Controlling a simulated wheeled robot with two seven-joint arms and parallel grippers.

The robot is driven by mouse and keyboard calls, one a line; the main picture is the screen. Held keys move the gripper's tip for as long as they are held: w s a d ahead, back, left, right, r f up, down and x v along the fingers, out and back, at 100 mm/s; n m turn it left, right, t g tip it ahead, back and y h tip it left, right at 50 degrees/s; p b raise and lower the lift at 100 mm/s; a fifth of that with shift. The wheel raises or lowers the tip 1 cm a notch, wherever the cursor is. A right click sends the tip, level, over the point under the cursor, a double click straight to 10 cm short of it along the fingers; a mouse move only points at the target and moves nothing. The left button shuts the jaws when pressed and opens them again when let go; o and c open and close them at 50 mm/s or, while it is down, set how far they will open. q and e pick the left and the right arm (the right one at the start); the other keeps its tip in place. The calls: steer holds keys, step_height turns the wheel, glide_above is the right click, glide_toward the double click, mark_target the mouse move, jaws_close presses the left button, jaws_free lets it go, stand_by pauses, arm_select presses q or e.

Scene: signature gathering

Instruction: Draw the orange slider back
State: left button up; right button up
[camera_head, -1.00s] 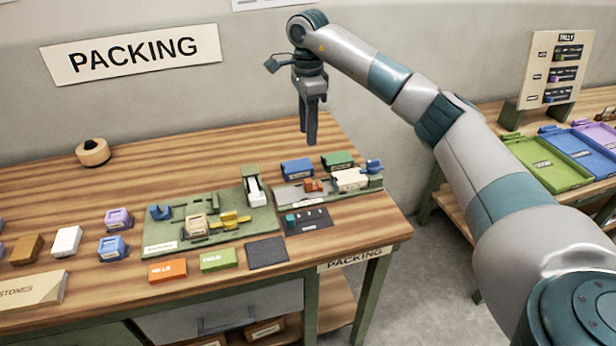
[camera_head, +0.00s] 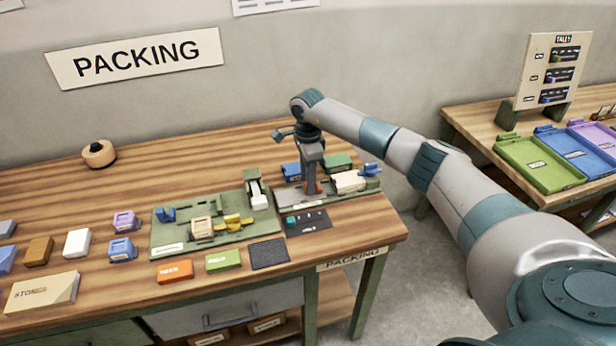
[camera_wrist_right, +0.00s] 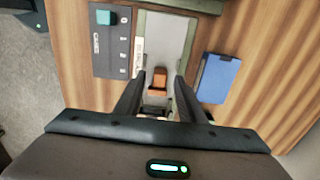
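The orange slider (camera_wrist_right: 159,87) sits on a grey track plate (camera_wrist_right: 165,35) in the right wrist view. In the head view, only a bit of the orange slider (camera_head: 319,187) shows beside the fingers. My right gripper (camera_head: 311,190) points down over the plate at the right end of the packing table. In the right wrist view, the right gripper (camera_wrist_right: 160,77) is open, one finger on each side of the slider, with small gaps. The fingers hide part of the track in the head view. My left gripper is out of view.
A blue block (camera_wrist_right: 219,78) lies right of the plate in the wrist view. A dark panel with a teal knob (camera_wrist_right: 106,17) lies left. A white block (camera_head: 349,182) and green block (camera_head: 337,162) stand close to the right gripper. A green board (camera_head: 180,238) lies left.

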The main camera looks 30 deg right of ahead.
steer(key=shift+f, duration=0.5)
jaws_close()
steer(key=a+b, duration=0.1)
steer(key=a, duration=0.1)
steer(key=w+a+b, duration=0.1)
steer(key=a, duration=0.2)
steer(key=a+b, duration=0.1)
steer(key=a, duration=0.1)
steer(key=shift+w+a+f+b, duration=0.1)
steer(key=shift+w+a+b, duration=0.05)
steer(key=shift+w+b, duration=0.2)
steer(key=shift+a, duration=0.25)
steer(key=shift+d, duration=0.1)
